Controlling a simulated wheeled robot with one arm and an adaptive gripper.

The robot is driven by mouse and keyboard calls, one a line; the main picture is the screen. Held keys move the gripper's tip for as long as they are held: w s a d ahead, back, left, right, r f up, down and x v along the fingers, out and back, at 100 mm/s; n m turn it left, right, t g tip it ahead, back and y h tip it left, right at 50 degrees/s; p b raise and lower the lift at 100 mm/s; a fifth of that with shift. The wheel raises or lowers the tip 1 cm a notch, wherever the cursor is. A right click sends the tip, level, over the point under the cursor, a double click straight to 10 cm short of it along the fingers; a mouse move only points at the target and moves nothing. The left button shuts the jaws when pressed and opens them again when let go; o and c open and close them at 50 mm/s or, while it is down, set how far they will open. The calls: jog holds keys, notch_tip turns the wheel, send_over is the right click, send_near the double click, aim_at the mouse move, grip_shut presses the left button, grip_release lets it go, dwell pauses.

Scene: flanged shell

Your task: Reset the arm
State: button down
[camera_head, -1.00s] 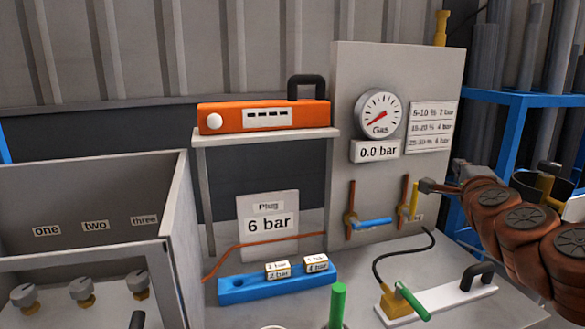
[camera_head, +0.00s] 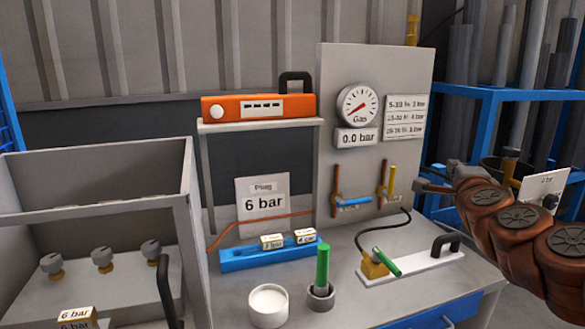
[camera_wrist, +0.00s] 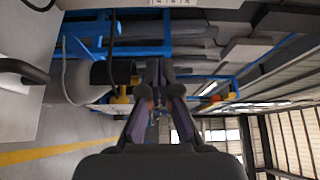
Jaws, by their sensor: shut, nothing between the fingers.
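My arm comes in from the right in the head view, with its brown, ribbed links in front of the blue rack. My gripper (camera_head: 436,180) is at the arm's left end, in front of the right edge of the grey gauge panel (camera_head: 345,215). It appears small there. In the wrist view my gripper (camera_wrist: 156,72) points away from the camera, its two dark fingers close together and empty. Nothing is held. The wrist view looks sideways across the room.
A workbench carries a blue block (camera_head: 240,258) with small labelled pieces, a white cup (camera_head: 268,306), a green rod (camera_head: 322,265) and a white plate with a black handle (camera_head: 425,262). An open grey box (camera_head: 90,215) stands left. A blue rack (camera_head: 487,93) stands behind my arm.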

jog(key=s+a+f+n+g+y, duration=0.1)
jog(key=a+f+n+y, duration=0.2)
jog(key=a, duration=0.4)
jog(key=s+a+f+n+g+y, duration=0.1)
jog(key=a+f+n+y, duration=0.15)
jog(key=a+n, duration=0.35)
jog(key=s+a+f+n+g+y, duration=0.3)
jog(key=s+a+f+n+g, duration=0.35)
jog(key=s+a+f, duration=0.4)
jog(key=s+f+n+g+h, duration=0.25)
jog(key=s+f+g, duration=0.45)
jog(key=s+f, duration=0.55)
jog(key=s+d+f+n+g+h, duration=0.1)
jog(key=s+d+g, duration=0.15)
jog(key=s, duration=0.55)
jog(key=s+d+n+g+h, duration=0.15)
jog(key=s+d, duration=0.25)
jog(key=s, duration=0.5)
notch_tip(320, 180, down, 10)
jog(key=w+f+b, duration=0.1)
jog(key=w+b, duration=0.1)
jog(key=b, duration=0.8)
notch_tip(320, 180, up, 26)
jog(key=p, duration=2.3)
jog(key=shift+s+d+f+p, duration=0.15)
jog(key=shift+s+f+p, duration=0.1)
jog(key=shift+s+p, duration=0.15)
